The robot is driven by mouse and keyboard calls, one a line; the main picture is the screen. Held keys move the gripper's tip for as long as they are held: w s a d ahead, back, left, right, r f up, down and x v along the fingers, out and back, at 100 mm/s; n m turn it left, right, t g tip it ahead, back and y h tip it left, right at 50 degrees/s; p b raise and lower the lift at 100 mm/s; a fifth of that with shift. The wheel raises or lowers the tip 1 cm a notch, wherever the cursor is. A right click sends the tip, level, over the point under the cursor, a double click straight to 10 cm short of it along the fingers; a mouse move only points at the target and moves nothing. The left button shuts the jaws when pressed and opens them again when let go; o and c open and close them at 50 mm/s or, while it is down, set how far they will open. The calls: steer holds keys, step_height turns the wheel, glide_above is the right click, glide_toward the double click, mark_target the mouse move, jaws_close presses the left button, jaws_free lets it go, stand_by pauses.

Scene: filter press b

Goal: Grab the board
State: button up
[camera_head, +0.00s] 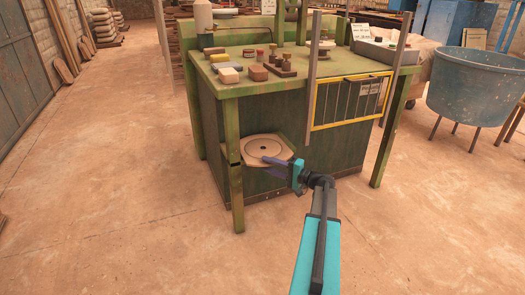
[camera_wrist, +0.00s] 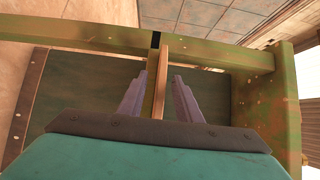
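The board (camera_head: 252,147) is a pale flat wooden piece with a round disc on its face. It sits low at the front left of the green bench, by the bench leg. In the wrist view the board (camera_wrist: 164,80) shows edge-on as a thin strip running from the green rail in between my fingers. My gripper (camera_head: 271,160) is at the board's right front side. In the wrist view my gripper (camera_wrist: 160,78) is open, one finger on each side of the board's edge, with a gap visible on both sides.
The green bench (camera_head: 232,180) carries several small blocks and stamps on its top. A yellow-framed wire guard (camera_head: 350,100) hangs above and right of my gripper. A blue tub (camera_head: 475,88) stands at the right. The floor at the left and front is clear.

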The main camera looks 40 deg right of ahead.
mark_target(259, 160)
steer(key=shift+b+x, duration=1.3)
steer(key=shift+x, duration=0.95)
steer(key=shift+w+d+r, duration=0.1)
steer(key=shift+w, duration=0.25)
jaws_close()
